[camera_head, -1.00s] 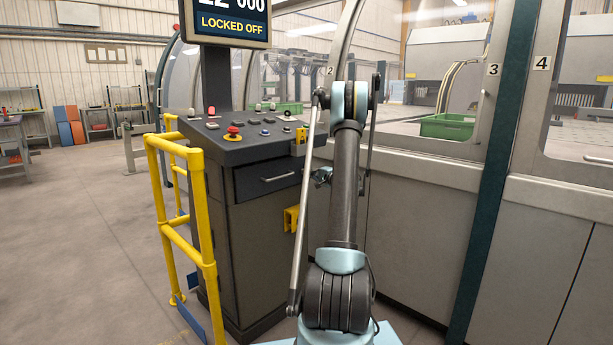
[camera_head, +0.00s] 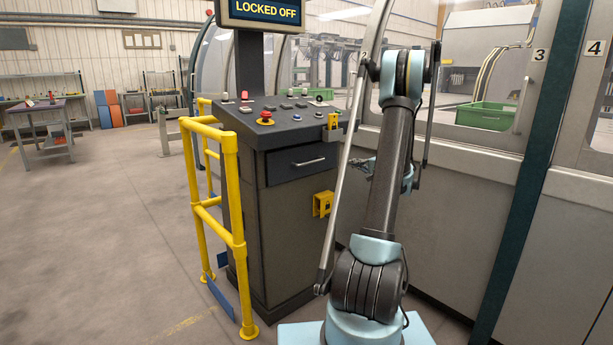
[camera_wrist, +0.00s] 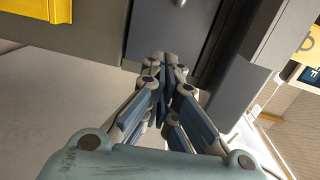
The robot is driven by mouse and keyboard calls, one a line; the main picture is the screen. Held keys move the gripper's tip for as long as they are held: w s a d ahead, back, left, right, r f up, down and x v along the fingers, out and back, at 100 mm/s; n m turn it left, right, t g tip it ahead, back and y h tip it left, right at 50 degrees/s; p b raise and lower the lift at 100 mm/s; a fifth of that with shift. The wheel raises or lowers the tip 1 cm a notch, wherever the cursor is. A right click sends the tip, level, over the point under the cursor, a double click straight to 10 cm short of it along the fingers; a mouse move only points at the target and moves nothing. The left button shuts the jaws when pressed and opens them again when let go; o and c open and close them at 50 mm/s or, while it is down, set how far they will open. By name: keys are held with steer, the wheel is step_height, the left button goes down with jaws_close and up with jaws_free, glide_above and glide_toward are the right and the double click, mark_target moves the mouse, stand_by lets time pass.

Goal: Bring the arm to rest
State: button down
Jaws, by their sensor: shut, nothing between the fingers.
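My arm stands raised and folded in the right half of the head view, between the camera and the machine front. My gripper shows in the wrist view (camera_wrist: 162,62), its blue-padded fingers closed together with nothing between them. In the head view only a small part of it shows beside the arm, left of the dark link; the rest is hidden. In the wrist view the fingers point toward a grey cabinet face, and I cannot tell how far off it is.
The control console (camera_head: 276,225) stands left of my arm, with a red emergency button (camera_head: 265,117) and a yellow bracket (camera_head: 322,204). A yellow rail (camera_head: 231,210) guards its left side. Machine panels (camera_head: 470,185) close off the right. A green bin (camera_head: 485,115) sits behind glass. Open floor (camera_head: 100,230) lies left.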

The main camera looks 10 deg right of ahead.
steer(key=s+a+r+n+g, duration=0.3)
steer(key=s+a+n+g, duration=0.15)
steer(key=s+a, duration=0.75)
steer(key=s+a+n+g+h, duration=0.1)
steer(key=s+a+g+h, duration=0.1)
steer(key=s+a, duration=0.35)
steer(key=s+a+n+g+h, duration=0.1)
steer(key=s+a+g, duration=0.15)
steer(key=s, duration=0.55)
steer(key=s+d+f+n+g+h, duration=0.1)
steer(key=s+f, duration=0.5)
steer(key=s, duration=0.8)
steer(key=s+d+f+n+g+h, duration=0.1)
steer(key=s+f+h, duration=0.5)
steer(key=s, duration=0.9)
steer(key=shift+d+n+g, duration=0.4)
steer(key=shift+d+n, duration=0.35)
steer(key=shift+n, duration=0.4)
